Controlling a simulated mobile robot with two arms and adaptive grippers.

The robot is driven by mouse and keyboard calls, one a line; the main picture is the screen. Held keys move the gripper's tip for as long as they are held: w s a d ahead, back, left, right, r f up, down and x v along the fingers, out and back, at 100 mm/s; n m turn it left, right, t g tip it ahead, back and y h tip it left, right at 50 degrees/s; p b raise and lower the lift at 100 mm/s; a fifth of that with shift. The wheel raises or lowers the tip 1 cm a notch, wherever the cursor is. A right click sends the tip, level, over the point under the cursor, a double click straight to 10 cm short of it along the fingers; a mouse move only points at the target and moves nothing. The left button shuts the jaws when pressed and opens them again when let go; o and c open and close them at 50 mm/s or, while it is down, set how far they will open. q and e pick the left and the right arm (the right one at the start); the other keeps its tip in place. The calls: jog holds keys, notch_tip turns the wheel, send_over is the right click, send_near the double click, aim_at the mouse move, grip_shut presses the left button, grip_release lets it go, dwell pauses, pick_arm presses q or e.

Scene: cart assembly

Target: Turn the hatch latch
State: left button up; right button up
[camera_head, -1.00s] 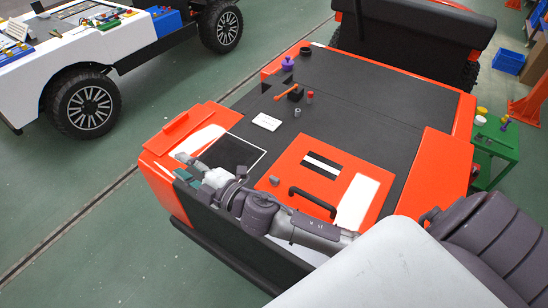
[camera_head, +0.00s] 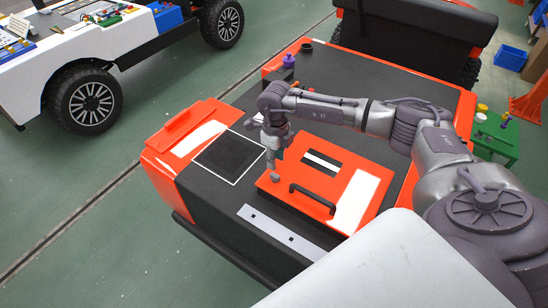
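The orange hatch (camera_head: 342,180) lies flat on the black top of the cart, with a black handle (camera_head: 313,198) and a black-and-white striped patch. The small grey hatch latch (camera_head: 275,179) is near the hatch's left corner. My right gripper (camera_head: 277,168) points down right over the latch, at or just above it; I cannot tell whether they touch. Its fingers are too small and overlapped to show whether they are open or shut. My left gripper is not in view.
A black square with a white outline (camera_head: 230,157) lies left of the hatch, and a pale strip with holes (camera_head: 282,233) in front. A purple piece (camera_head: 288,61) stands at the back. My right arm covers part of the cart top. A green side table (camera_head: 497,140) stands at the right.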

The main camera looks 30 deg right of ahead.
aim_at(275, 175)
notch_tip(275, 175, down, 8)
jog(key=b, duration=0.5)
jog(key=shift+a+b, duration=0.1)
jog(key=shift+b, duration=0.2)
jog(key=shift+r, duration=0.2)
jog(key=shift+c, duration=1.3)
grip_shut()
jog(key=m, duration=1.1)
jog(key=shift+w+m, duration=0.1)
jog(key=shift+m, duration=0.2)
jog(key=m, duration=0.5)
jog(key=shift+c, duration=0.2)
grip_release()
jog(key=shift+m, duration=0.6)
jog(key=o, duration=0.5)
